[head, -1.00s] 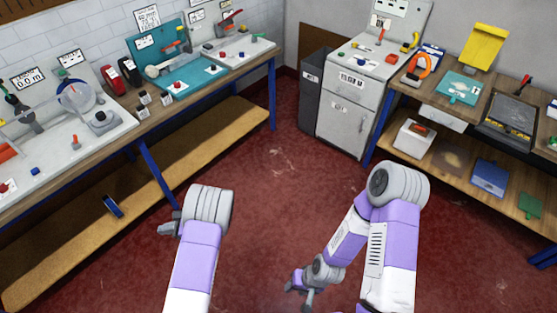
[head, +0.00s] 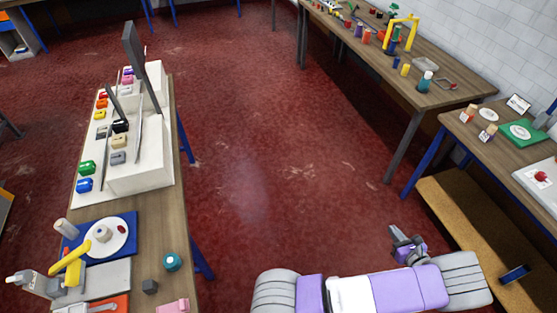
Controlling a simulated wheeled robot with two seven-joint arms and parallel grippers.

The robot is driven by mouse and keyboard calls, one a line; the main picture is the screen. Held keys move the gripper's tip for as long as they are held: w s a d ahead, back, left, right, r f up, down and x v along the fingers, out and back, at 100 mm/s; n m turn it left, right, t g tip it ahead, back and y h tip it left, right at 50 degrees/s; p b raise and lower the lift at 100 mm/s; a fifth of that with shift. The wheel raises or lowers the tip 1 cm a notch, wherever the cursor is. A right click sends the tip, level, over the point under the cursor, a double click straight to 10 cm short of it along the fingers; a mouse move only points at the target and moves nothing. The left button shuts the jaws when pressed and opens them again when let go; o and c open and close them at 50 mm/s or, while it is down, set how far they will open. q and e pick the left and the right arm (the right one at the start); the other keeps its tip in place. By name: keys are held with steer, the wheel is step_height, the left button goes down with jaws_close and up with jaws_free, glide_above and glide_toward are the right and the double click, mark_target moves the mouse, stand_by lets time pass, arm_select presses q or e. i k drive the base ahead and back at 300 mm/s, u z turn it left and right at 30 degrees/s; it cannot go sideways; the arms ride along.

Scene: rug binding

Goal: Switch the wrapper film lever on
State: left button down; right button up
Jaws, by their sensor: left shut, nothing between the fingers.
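I cannot pick out the wrapper film lever in this view. A pale machine panel with a red button (head: 541,176) is cut off at the right edge, on the right-hand bench, and no lever can be made out on it. My left gripper (head: 405,243) is shut and empty, low at the right, over the floor in front of that bench's shelf. My right gripper is out of view.
Another table (head: 440,95) stands at the back right, and a low wooden shelf (head: 480,225) at the right. The red floor (head: 270,150) between is clear.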

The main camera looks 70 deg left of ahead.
mark_target(67, 252)
steer(key=z, duration=0.05)
steer(key=k, duration=0.4)
steer(key=u, duration=3.1)
steer(key=i, duration=0.5)
steer(key=u, duration=0.1)
